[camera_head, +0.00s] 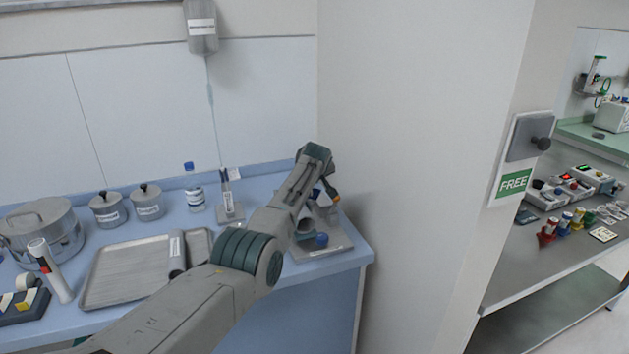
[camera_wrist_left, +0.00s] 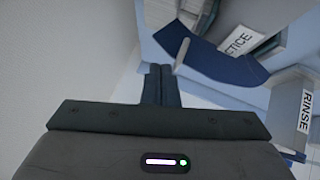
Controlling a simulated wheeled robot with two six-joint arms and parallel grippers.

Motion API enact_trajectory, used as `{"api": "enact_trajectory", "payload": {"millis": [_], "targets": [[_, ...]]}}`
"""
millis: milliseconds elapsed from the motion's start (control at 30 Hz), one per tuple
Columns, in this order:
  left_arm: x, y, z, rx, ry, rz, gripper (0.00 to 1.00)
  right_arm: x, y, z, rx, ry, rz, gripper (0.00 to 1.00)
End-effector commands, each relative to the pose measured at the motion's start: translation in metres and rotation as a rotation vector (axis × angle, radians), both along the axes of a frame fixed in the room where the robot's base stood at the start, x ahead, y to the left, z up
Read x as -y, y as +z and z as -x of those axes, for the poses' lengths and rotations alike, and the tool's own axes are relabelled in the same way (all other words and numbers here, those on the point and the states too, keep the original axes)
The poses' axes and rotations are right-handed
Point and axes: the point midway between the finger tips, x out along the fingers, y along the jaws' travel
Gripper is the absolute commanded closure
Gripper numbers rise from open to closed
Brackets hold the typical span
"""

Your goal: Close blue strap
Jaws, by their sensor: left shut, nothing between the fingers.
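The blue strap (camera_wrist_left: 215,58) shows in the left wrist view as a dark blue curved band across a pale grey body with a label ending in "CTICE" (camera_wrist_left: 243,40). A thin grey peg (camera_wrist_left: 183,52) stands at its left part. My left gripper (camera_wrist_left: 161,84) is shut and empty, with its fingertips just left of the strap; whether they touch it I cannot tell. In the head view my left arm reaches over a grey fixture on a base plate (camera_head: 335,247) at the counter's right end and hides much of it. My right gripper is not in view.
A "RINSE" label (camera_wrist_left: 305,108) shows at the right of the wrist view. On the blue counter are a metal tray (camera_head: 125,275), a lidded pot (camera_head: 45,228), small canisters (camera_head: 147,203) and a bottle (camera_head: 194,196). A wall (camera_head: 420,150) rises right of the counter.

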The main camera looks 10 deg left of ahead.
Motion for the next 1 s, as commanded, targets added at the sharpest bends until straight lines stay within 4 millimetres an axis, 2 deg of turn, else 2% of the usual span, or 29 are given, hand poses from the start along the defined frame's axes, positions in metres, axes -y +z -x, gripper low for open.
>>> {"api": "enact_trajectory", "payload": {"millis": [267,633,867,1000], "targets": [[0.0,0.0,0.0,0.0,0.0,0.0,1.0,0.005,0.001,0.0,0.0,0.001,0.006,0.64],[0.0,0.016,0.0,0.001,-0.001,0.0,1.0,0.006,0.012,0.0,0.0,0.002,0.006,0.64],[0.0,0.016,0.0,0.0,0.0,0.0,1.0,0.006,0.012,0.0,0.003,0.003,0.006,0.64],[-0.002,0.029,0.0,0.001,-0.001,0.0,1.0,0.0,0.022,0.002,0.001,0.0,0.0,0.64]]}}
